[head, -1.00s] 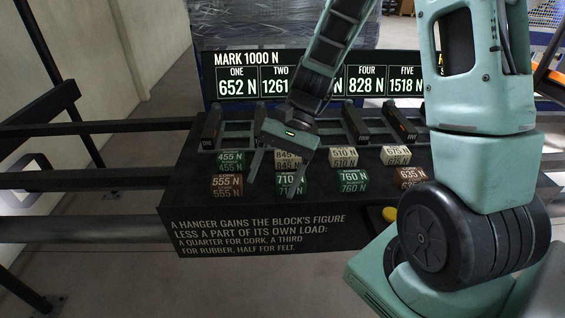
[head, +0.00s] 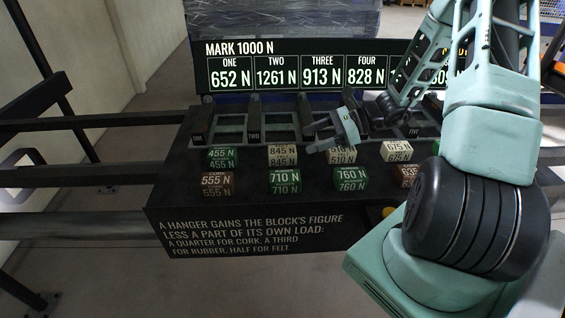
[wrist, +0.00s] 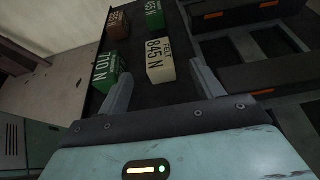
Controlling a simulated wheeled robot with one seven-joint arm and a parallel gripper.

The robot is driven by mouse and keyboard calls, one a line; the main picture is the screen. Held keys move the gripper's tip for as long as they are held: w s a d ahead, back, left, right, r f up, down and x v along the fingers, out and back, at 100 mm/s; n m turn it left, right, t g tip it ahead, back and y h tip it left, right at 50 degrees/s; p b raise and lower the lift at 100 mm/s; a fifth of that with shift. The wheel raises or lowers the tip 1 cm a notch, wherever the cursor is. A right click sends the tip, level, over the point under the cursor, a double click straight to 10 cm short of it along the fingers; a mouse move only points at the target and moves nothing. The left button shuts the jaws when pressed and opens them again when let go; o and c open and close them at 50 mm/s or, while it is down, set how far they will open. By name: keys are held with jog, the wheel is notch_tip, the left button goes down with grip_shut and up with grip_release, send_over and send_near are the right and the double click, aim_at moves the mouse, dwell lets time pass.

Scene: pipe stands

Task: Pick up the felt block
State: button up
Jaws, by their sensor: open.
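A cream block (head: 283,155) marked 845 N stands in the back row of the black bench; in the wrist view this block (wrist: 160,62) reads FELT. Two more cream blocks, marked 510 N (head: 343,157) and 675 N (head: 397,151), stand to its right; their material words are too small to read. My gripper (head: 322,142) is open and empty, tilted, right of the 845 N block and partly over the 510 N block in the head view. In the wrist view my gripper (wrist: 162,70) has its fingers on either side of the 845 N block's near end, apparently apart from it.
Green blocks (head: 286,181) and brown blocks (head: 217,186) stand close by. Black hangers (head: 254,118) line the bench behind the blocks. A lit board (head: 275,75) stands at the back, its right end behind my arm. The bench front (head: 250,230) carries printed text.

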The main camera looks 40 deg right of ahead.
aim_at(277, 149)
jog(key=b+x, duration=0.5)
jog(key=x, duration=0.5)
jog(key=shift+s+a, duration=0.1)
jog(key=shift+a, duration=0.05)
jog(key=shift+w+a+r, duration=0.1)
jog(key=shift+w+a, duration=0.1)
jog(key=shift+a, duration=0.05)
jog(key=c, duration=1.1)
